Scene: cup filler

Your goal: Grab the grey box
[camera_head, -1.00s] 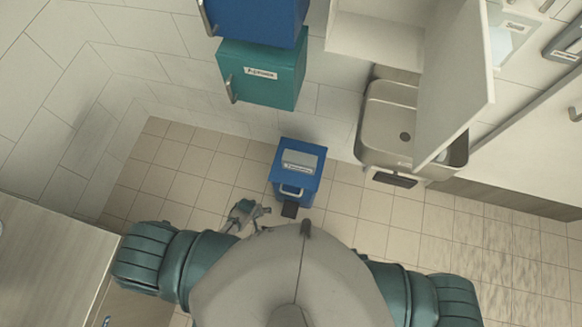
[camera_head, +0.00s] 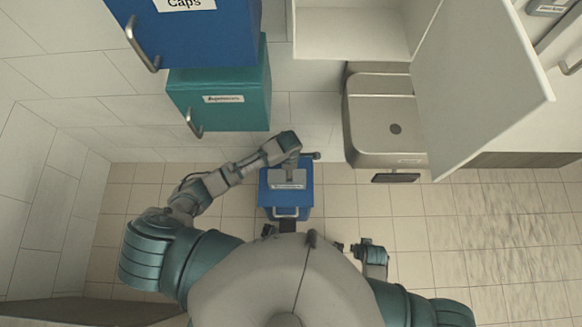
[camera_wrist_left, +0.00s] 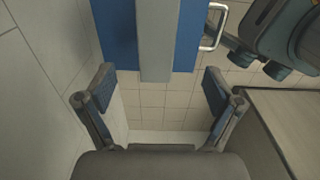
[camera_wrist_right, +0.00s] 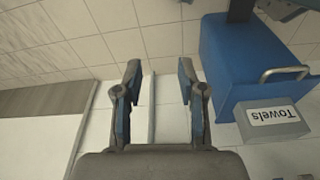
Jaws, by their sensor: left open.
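The grey box (camera_head: 288,177) lies on top of the blue bin (camera_head: 285,197), with a white label on it. In the left wrist view the grey box (camera_wrist_left: 157,40) reaches down between my left fingers at the top. My left gripper (camera_wrist_left: 157,78) is open and empty, pointed at the box's end; the box looks beyond the fingertips. In the head view my left arm reaches over the bin's back and hides part of it. In the right wrist view the grey box (camera_wrist_right: 270,120) reads "Towels". My right gripper (camera_wrist_right: 160,68) is open and empty, right of the bin in the head view.
A teal cabinet (camera_head: 225,100) and a blue cabinet (camera_head: 200,35) with handles hang at upper left. A sink (camera_head: 385,115) and an open white cabinet door (camera_head: 470,80) are to the right. The tiled floor (camera_head: 350,210) beside the bin is clear.

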